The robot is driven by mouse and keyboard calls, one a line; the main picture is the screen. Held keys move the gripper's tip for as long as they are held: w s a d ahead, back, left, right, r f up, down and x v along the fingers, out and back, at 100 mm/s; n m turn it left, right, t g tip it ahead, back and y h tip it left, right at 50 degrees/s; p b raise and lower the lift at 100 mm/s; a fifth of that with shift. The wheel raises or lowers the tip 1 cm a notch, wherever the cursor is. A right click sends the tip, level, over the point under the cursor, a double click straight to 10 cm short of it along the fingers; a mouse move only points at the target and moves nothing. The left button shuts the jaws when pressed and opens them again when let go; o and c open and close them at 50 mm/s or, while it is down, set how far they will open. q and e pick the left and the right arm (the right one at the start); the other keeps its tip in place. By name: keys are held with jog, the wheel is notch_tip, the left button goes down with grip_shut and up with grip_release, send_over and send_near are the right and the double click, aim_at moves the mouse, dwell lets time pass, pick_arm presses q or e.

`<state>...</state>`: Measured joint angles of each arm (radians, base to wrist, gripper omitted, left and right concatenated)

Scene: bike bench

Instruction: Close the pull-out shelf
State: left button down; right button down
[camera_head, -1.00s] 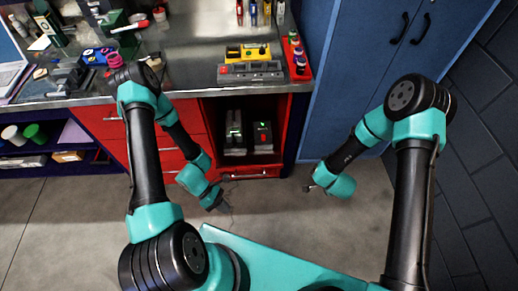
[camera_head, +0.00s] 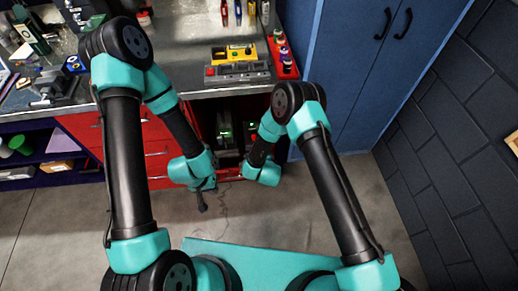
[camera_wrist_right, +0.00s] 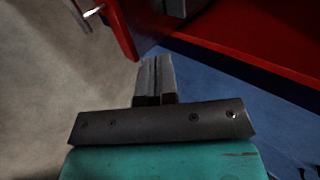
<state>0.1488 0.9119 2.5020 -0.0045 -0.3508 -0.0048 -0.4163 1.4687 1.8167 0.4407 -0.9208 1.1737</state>
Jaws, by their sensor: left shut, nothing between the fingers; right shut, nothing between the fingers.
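The pull-out shelf is low in the red cabinet, and my arms hide most of it in the head view. A strip of its red front (camera_head: 228,172) shows between them. In the right wrist view its red front panel (camera_wrist_right: 120,28), with a pale handle, stands out from the cabinet frame. My right gripper (camera_wrist_right: 155,62) is shut and empty, its tips just short of the panel's near end, with no clear contact. In the head view it is mostly hidden by its wrist. My left gripper (camera_head: 202,204) is shut and empty, left of the shelf, pointing down.
Dark devices (camera_head: 224,132) sit inside the cabinet opening. The red cabinet frame (camera_wrist_right: 245,62) runs beside my right gripper, with a blue cabinet (camera_head: 350,70) to the right. The workbench (camera_head: 190,65) with tools is above. The grey floor (camera_head: 60,225) in front is open.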

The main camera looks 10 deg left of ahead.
jog(key=shift+w+f, duration=0.1)
jog(key=x, duration=0.9)
jog(key=shift+w+f, duration=0.15)
jog(key=shift+w, duration=0.05)
jog(key=shift+w+a, duration=0.15)
jog(key=shift+w, duration=0.4)
jog(key=shift+w+a, duration=0.15)
jog(key=shift+w, duration=0.45)
jog(key=shift+w+a, duration=0.25)
jog(key=shift+w, duration=0.65)
